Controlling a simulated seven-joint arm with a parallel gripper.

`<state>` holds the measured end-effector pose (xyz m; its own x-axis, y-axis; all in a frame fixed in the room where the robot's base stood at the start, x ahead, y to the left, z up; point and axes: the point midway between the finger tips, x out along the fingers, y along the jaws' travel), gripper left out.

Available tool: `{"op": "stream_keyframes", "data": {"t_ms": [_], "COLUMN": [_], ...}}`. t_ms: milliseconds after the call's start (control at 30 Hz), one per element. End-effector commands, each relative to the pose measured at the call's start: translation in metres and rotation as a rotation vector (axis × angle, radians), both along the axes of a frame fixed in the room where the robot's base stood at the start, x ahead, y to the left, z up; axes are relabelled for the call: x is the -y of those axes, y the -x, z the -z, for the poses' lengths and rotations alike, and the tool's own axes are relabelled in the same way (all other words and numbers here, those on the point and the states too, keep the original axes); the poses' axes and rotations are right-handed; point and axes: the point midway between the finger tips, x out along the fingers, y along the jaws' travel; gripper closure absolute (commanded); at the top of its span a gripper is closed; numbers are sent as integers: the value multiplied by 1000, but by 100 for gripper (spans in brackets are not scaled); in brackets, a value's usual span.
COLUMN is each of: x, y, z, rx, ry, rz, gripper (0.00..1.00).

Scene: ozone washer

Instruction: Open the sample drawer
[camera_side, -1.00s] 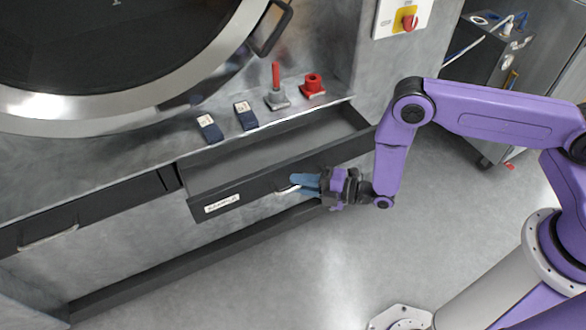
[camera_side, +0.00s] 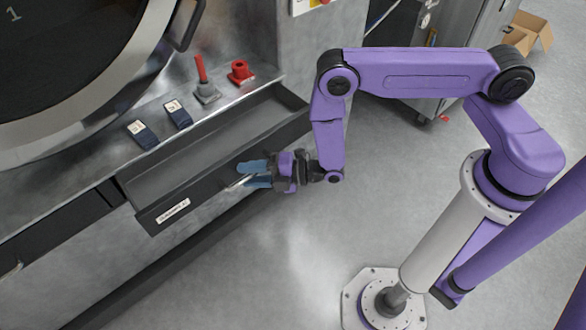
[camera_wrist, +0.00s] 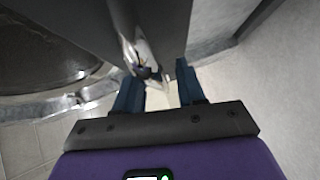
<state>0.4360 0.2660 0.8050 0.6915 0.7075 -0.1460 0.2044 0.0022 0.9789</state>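The sample drawer (camera_side: 215,190), dark grey with a white label (camera_side: 173,211) on its front, stands pulled out from the steel machine, its empty inside showing. Its metal handle (camera_side: 238,184) is on the front panel. My gripper (camera_side: 246,174) is at the handle, its two blue fingers spread apart. In the wrist view, the handle (camera_wrist: 148,58) shows just ahead of and between the open fingertips of my gripper (camera_wrist: 158,85), with a gap to them. Whether a finger touches the handle is hard to tell.
On the ledge above the drawer are two dark blue pieces (camera_side: 143,134), a red-handled fitting (camera_side: 205,85) and a red flanged part (camera_side: 240,71). A second closed drawer (camera_side: 55,230) is to the left. The floor in front is clear.

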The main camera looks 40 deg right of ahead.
Motion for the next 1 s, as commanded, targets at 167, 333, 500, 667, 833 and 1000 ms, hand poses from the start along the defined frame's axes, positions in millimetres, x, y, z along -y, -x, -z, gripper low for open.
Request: {"op": "stream_keyframes", "data": {"t_ms": [167, 333, 500, 667, 833, 1000], "x": [14, 38, 63, 85, 98, 109], "y": [14, 37, 62, 83, 95, 105], "z": [-2, -7, -12, -17, -20, -22], "rx": [-3, -5, -4, -2, -1, -1], "ry": [3, 5, 4, 2, 1, 1], "rz": [-1, -1, -1, 1, 0, 0], "gripper": [61, 61, 61, 61, 61, 61]}}
